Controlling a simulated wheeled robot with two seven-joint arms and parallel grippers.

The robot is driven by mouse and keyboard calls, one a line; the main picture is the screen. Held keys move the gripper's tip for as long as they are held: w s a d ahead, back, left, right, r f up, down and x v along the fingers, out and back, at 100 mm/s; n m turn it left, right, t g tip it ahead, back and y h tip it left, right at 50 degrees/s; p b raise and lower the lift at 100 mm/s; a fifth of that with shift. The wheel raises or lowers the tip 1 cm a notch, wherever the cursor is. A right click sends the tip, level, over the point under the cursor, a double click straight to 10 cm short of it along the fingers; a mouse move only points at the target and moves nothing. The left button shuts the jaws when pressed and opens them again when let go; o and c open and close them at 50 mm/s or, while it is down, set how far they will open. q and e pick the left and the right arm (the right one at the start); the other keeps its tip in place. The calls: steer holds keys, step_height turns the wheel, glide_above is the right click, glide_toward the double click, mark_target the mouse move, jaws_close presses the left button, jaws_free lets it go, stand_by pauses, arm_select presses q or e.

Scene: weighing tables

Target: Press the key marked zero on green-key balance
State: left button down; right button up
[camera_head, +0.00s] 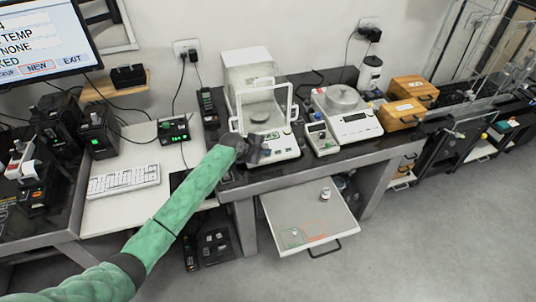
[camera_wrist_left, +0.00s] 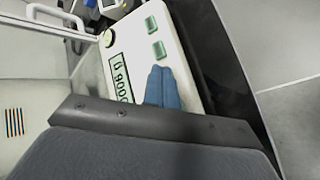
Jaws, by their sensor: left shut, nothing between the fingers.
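The green-key balance (camera_head: 285,149) is the white one with a glass draft shield on the dark bench. In the left wrist view its front panel (camera_wrist_left: 117,45) shows a lit green display (camera_wrist_left: 121,82) and two green keys, one (camera_wrist_left: 151,23) farther and one (camera_wrist_left: 159,49) just beyond my fingertips. I cannot read the marks on the keys. My left gripper (camera_head: 261,153) is shut and empty at the left front of this balance. Its blue fingertips (camera_wrist_left: 160,70) are over the panel beside the display. I cannot tell whether they touch it. They may hide more of the panel.
A second balance (camera_head: 352,122) with a round pan and a small device (camera_head: 321,138) stand to the right. Wooden boxes (camera_head: 402,115) are beyond. An open drawer (camera_head: 290,207) below holds small weights. A keyboard (camera_head: 124,180) lies left.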

arm_select(q)
steer(key=shift+f, duration=0.1)
steer(key=shift+w+f, duration=0.1)
steer(key=shift+f, duration=0.2)
steer(key=shift+s+r+p, duration=0.2)
steer(key=shift+r+p, duration=0.6)
steer(key=shift+p, duration=0.2)
arm_select(e)
steer(key=shift+w+a+r, duration=0.65)
steer(key=shift+w+r, duration=0.25)
steer(key=shift+r, duration=0.1)
steer(key=shift+r, duration=0.1)
